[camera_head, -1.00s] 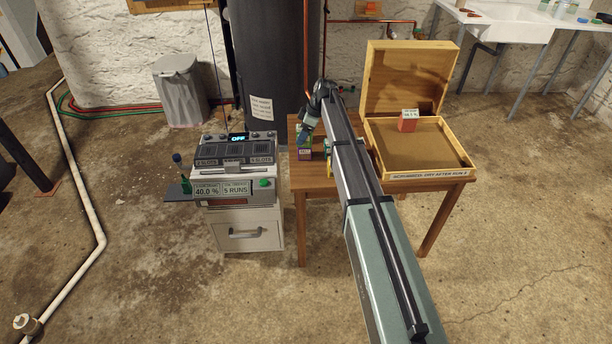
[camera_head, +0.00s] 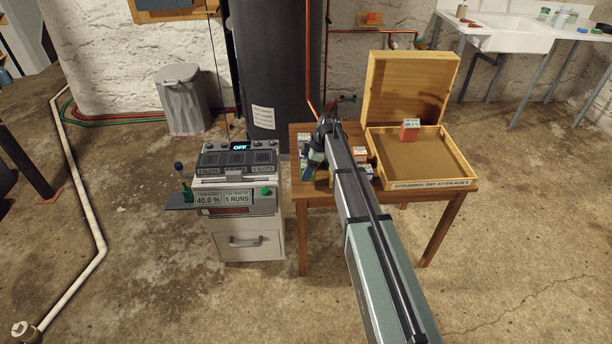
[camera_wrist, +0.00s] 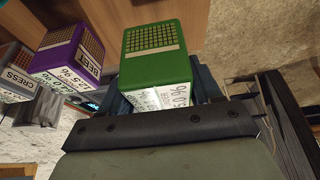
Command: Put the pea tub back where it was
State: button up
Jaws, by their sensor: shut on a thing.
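In the wrist view a green tub (camera_wrist: 155,55) with a pale label is held between the fingers of my gripper (camera_wrist: 162,88). Its name cannot be read, so I cannot confirm that it is the pea tub. A purple tub marked BEET (camera_wrist: 68,58) and a grey tub marked CRESS (camera_wrist: 17,72) stand beside it, to the left. In the head view my gripper (camera_head: 316,164) is over the left part of the wooden table (camera_head: 400,197). My arm and gripper hide the held tub there.
A small tub (camera_head: 305,171) shows left of my gripper, and a red-and-white tub (camera_head: 360,153) right of my arm. An open wooden box (camera_head: 462,166) with a red tub (camera_head: 410,133) in it is on the right. A grey machine (camera_head: 236,170) stands left of the table.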

jog(key=shift+f, duration=1.75)
jog(key=shift+f, duration=0.1)
jog(key=o, duration=1.1)
jog(key=v, duration=1.2)
